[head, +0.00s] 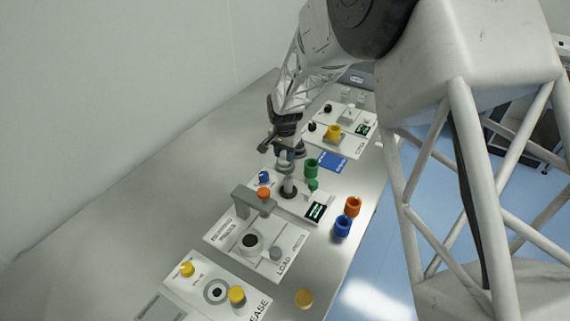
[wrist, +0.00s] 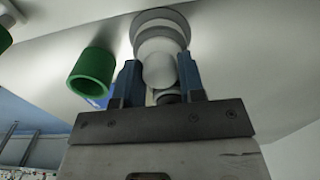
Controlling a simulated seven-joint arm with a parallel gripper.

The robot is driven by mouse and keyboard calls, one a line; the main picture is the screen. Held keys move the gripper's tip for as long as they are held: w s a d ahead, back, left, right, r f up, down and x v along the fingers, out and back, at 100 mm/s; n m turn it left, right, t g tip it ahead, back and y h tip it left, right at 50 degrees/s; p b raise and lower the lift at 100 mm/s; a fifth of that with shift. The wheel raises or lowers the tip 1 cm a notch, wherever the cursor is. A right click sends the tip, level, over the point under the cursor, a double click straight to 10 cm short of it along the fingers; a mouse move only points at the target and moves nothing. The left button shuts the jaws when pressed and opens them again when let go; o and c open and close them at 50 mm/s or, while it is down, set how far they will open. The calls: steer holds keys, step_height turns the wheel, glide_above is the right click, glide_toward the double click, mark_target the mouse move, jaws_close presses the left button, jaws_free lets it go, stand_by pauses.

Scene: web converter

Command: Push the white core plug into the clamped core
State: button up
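My gripper (head: 286,158) is above the middle station, over an upright pale post (head: 288,186) with a dark ring at its base. In the wrist view, the two blue fingers (wrist: 159,82) flank a rounded white piece, which looks like the white core plug (wrist: 158,70), and appear to touch it on both sides. Pale stepped discs (wrist: 160,25) show just beyond it; I cannot tell whether they are joined to it.
A green cup (head: 311,166) stands close to the right of my gripper, and also shows in the wrist view (wrist: 91,72). Orange (head: 353,206) and blue (head: 343,227) cups stand near the table's right edge. An orange knob (head: 263,193) is to the left. The table's left side is clear.

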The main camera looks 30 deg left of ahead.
jaws_close()
steer(key=shift+r, duration=0.1)
steer(key=shift+r, duration=0.2)
steer(key=shift+r, duration=2.2)
steer(key=shift+r, duration=1.95)
